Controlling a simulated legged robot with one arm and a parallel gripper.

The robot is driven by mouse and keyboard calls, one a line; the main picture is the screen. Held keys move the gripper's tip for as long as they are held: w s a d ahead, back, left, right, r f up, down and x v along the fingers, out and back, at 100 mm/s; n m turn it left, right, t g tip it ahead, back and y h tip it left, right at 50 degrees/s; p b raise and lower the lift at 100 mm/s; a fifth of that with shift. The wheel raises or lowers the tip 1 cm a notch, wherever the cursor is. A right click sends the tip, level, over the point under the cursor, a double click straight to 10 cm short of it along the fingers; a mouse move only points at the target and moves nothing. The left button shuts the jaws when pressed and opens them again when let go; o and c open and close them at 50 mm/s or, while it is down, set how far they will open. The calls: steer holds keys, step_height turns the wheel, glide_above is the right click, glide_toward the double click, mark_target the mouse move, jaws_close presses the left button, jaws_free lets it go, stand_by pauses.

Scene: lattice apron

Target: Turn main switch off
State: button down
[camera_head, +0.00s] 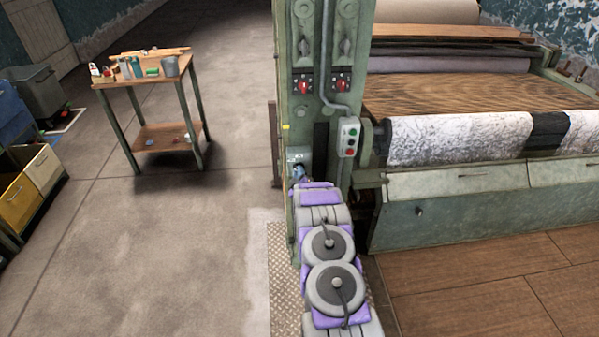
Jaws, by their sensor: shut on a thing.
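My gripper (298,173) is at the far end of my purple and grey arm, against the lower front of the green machine post (357,30). It is shut on what appears to be the handle of the main switch, at a small light grey box (297,155) on the post. The handle is mostly hidden by the gripper and arm, so its position cannot be told.
Two red rotary knobs (303,87) (342,86) and a push-button box (349,137) are on the post. A large machine with a white fabric roll (460,138) stands right. Open floor lies between.

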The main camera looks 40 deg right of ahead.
steer(key=shift+w+a+f+n+p, duration=0.1)
steer(key=shift+a+f+n+p, duration=0.05)
steer(key=shift+n+p, duration=1.75)
steer(key=shift+a+f+n+p, duration=0.1)
steer(key=shift+f+n+p, duration=0.05)
steer(key=shift+n+p, duration=1.75)
steer(key=shift+a+f+n, duration=0.1)
steer(key=shift+f+n, duration=0.15)
steer(key=shift+n, duration=0.05)
steer(key=c, duration=1.2)
jaws_free()
steer(key=shift+w, duration=0.1)
steer(key=shift+o, duration=0.3)
steer(key=shift+r, duration=0.15)
